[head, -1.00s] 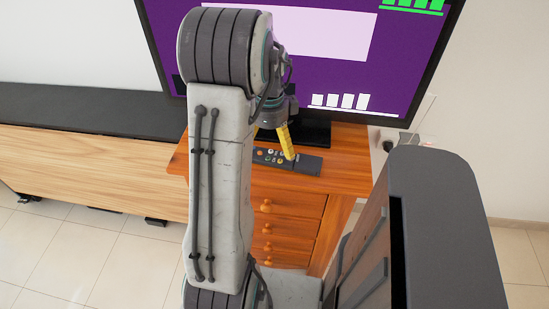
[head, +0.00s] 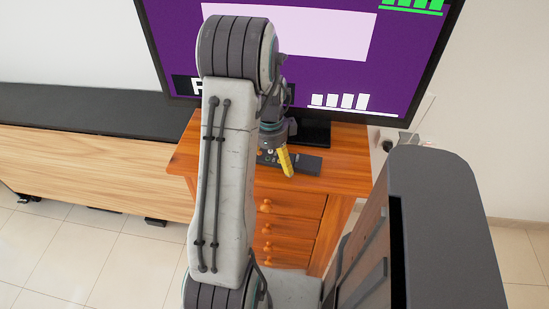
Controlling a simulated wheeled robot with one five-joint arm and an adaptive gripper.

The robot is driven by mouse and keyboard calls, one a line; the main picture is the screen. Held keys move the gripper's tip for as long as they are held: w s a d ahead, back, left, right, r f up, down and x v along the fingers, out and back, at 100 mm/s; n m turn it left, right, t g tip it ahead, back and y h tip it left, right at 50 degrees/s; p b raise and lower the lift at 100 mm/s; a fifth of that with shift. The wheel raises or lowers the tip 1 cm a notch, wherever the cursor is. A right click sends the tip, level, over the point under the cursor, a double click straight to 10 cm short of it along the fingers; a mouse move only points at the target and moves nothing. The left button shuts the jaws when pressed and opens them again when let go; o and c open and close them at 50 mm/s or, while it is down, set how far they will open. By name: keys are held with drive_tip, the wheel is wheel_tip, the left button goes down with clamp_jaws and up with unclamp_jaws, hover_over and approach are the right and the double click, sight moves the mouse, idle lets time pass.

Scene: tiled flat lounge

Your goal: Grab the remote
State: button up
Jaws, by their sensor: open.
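The remote (head: 307,163) is dark grey and lies flat on top of the wooden drawer cabinet (head: 343,160), in front of the TV stand.
A large TV (head: 400,60) with a purple screen stands on the cabinet, close behind my arm. A long low wooden bench (head: 90,160) with a dark top (head: 80,115) is at the left. Tiled floor (head: 80,245) is clear at lower left.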

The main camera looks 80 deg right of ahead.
drive_tip(key=shift+c, duration=0.3)
drive_tip(key=c, duration=1.2)
drive_tip(key=shift+r, duration=0.1)
drive_tip(key=shift+c, duration=0.2)
